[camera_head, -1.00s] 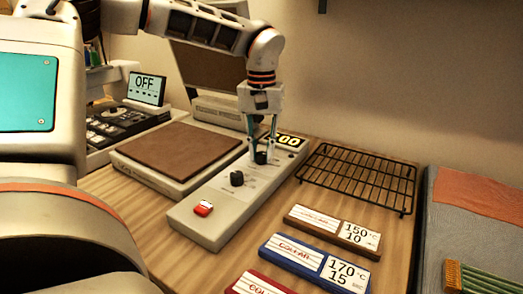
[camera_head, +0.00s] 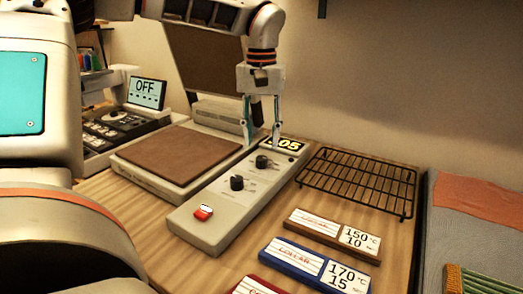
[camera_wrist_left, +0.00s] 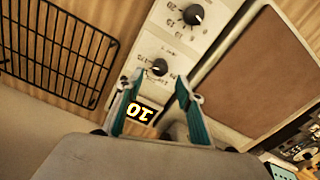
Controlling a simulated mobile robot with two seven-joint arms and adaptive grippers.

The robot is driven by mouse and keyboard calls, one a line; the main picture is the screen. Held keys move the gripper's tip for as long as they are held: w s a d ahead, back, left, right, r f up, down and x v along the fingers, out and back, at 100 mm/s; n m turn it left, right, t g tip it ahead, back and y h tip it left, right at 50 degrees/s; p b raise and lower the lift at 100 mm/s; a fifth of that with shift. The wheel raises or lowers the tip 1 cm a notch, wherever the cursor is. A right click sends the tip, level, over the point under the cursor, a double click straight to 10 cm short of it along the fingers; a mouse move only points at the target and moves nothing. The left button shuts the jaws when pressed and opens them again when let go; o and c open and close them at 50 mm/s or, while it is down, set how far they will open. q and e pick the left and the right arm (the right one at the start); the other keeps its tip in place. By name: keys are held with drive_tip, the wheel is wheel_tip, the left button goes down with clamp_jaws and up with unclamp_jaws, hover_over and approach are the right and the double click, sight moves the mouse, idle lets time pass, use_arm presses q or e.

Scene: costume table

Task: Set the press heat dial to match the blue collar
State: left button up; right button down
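The press control strip (camera_head: 205,222) has two black dials. The near dial (camera_head: 237,183) is closer to a red switch. My left gripper (camera_head: 262,138) is open and empty above the far dial, apart from it. In the left wrist view the far dial (camera_wrist_left: 158,67) shows between and beyond the fingertips. The blue collar card (camera_head: 290,259) reads 170°C and 15. My right gripper is not in view.
A brown-topped press plate (camera_head: 180,152) lies left of the strip. A black wire rack (camera_head: 358,182) stands to the right. A brown card (camera_head: 332,234) reads 150°C and 10; a red card (camera_head: 260,287) is cut off. A screen (camera_head: 147,93) reads OFF.

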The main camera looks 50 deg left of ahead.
sight(262, 157)
use_arm(q)
wheel_tip(262, 157, up, 7)
drive_tip(key=shift+f, duration=0.15)
idle(0.7)
